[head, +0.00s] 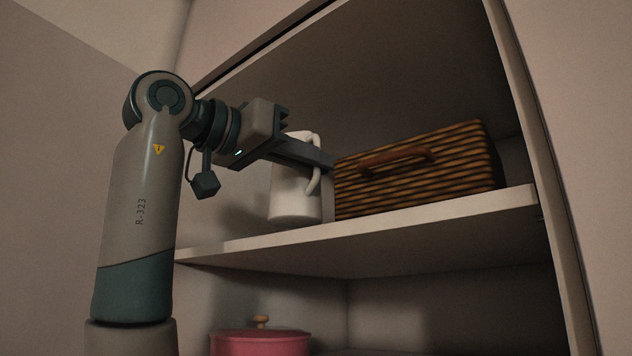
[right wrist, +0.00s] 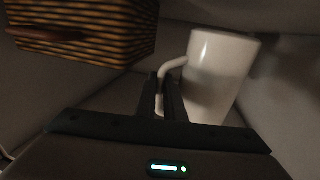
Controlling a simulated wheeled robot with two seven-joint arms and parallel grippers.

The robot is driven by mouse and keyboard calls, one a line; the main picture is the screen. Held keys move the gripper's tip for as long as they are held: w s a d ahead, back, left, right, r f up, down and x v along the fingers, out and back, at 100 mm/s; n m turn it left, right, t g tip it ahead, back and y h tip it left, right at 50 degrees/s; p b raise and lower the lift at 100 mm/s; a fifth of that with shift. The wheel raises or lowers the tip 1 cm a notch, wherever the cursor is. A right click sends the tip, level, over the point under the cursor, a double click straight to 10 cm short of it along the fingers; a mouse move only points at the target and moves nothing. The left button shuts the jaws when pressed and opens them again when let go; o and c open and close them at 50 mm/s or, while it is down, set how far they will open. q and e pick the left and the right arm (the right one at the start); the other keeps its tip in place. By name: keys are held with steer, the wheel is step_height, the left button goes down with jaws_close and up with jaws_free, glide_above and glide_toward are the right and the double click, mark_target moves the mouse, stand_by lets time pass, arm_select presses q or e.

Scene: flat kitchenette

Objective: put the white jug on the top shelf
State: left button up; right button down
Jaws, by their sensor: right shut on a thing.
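The white jug (head: 293,199) is upright at the top shelf (head: 400,229), left of the wicker basket; I cannot tell whether its base touches the board. My right gripper (head: 318,158) reaches in from the left and is shut on the jug's handle. In the right wrist view the jug (right wrist: 222,72) stands just right of the fingers (right wrist: 168,98), with the handle between them. The fingers hide part of the handle. My left gripper is not in view.
A brown wicker basket (head: 420,172) sits on the top shelf close to the right of the jug and fingertips. A pink lidded pot (head: 262,343) stands on the shelf below. The cabinet's right side post (head: 540,150) bounds the opening.

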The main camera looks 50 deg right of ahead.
mark_target(316, 177)
steer(key=shift+w+d+f+p, duration=0.15)
steer(key=shift+f+p, duration=0.3)
steer(key=shift+f, duration=1.3)
steer(key=shift+f, duration=0.1)
steer(key=c, duration=1.8)
jaws_free()
steer(key=shift+c, duration=0.2)
